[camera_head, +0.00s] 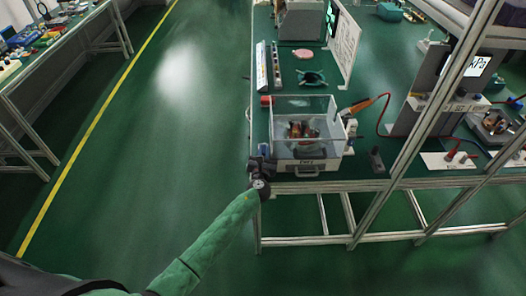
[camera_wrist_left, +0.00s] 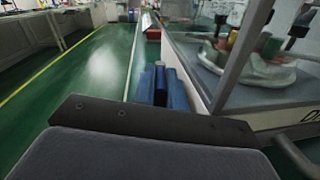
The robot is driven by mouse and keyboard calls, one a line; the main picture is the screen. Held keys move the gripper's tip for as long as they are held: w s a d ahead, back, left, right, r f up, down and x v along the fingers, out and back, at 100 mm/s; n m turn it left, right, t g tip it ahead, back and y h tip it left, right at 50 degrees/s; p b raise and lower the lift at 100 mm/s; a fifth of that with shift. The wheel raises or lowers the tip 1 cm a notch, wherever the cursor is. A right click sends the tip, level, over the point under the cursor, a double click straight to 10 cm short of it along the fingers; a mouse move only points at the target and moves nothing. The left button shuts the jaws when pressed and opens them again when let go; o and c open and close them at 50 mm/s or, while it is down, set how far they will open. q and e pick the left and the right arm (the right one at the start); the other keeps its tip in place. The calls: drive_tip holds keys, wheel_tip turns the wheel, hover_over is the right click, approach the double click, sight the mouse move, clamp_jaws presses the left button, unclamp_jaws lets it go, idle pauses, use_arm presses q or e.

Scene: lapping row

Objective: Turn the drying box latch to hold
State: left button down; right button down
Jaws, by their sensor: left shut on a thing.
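The drying box (camera_head: 304,165) is a clear-walled case with a white front panel, standing at the front left corner of the green bench. Brownish parts show inside it. In the wrist view this blue part stands just left of the box wall (camera_wrist_left: 205,85). The dark gripper body hides the lower end of the blue part, and the latch's exact turn angle cannot be told. My right gripper is not in view.
A handle (camera_head: 307,172) sticks out from the box front. An orange-handled tool (camera_head: 362,104) with a red cable lies to the right of the box. A grey metal frame post (camera_head: 432,115) crosses the bench's right side. The floor left of the bench is clear.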

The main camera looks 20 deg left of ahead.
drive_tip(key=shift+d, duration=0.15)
use_arm(q)
drive_tip(key=c, duration=1.7)
unclamp_jaws()
drive_tip(key=shift+s+f, duration=0.1)
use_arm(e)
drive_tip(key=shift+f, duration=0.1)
